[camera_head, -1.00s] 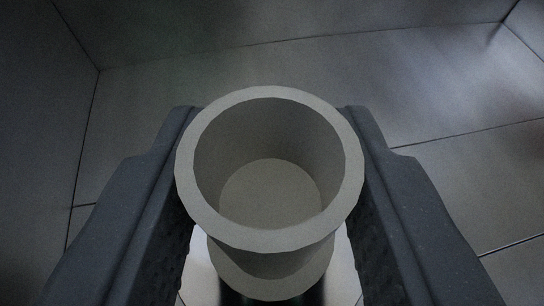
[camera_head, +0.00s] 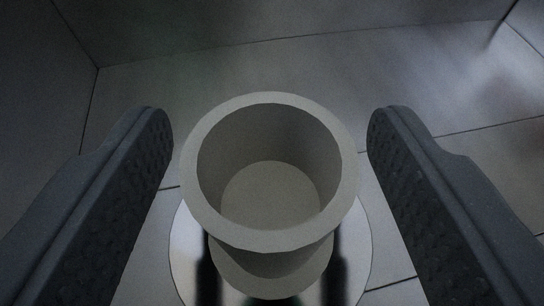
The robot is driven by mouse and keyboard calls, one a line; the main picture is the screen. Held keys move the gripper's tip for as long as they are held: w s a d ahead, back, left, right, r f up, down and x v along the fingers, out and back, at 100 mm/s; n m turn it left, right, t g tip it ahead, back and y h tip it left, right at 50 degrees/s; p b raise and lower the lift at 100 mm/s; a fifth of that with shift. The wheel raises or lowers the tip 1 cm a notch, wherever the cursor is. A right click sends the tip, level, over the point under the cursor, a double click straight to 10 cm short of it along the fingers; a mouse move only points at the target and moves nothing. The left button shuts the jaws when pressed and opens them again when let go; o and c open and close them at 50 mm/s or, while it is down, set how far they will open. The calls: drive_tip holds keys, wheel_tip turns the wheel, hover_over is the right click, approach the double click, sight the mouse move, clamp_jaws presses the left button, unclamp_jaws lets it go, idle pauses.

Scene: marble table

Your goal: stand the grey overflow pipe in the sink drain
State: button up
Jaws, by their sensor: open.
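The grey overflow pipe (camera_head: 272,245) stands upright in the middle of the view, its wide open rim facing me. Its lower end meets the shiny round sink drain (camera_head: 187,255), which shows around it on both sides. The pipe's foot is partly hidden by its own rim, so I cannot tell how deep it sits. My gripper (camera_head: 270,125) is open, with one dark textured finger on each side of the pipe. A clear gap separates each finger from the pipe.
The grey sink floor (camera_head: 300,70) with dark seam lines spreads around the pipe. A sink wall (camera_head: 45,75) rises at the left, and another wall (camera_head: 250,20) runs along the back. The floor beyond the pipe is clear.

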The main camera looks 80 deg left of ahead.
wheel_tip(320, 180, up, 9)
drive_tip(key=shift+f+p, duration=0.15)
drive_tip(key=shift+p, duration=1)
drive_tip(key=shift+a+b, duration=0.15)
drive_tip(key=shift+b, duration=0.2)
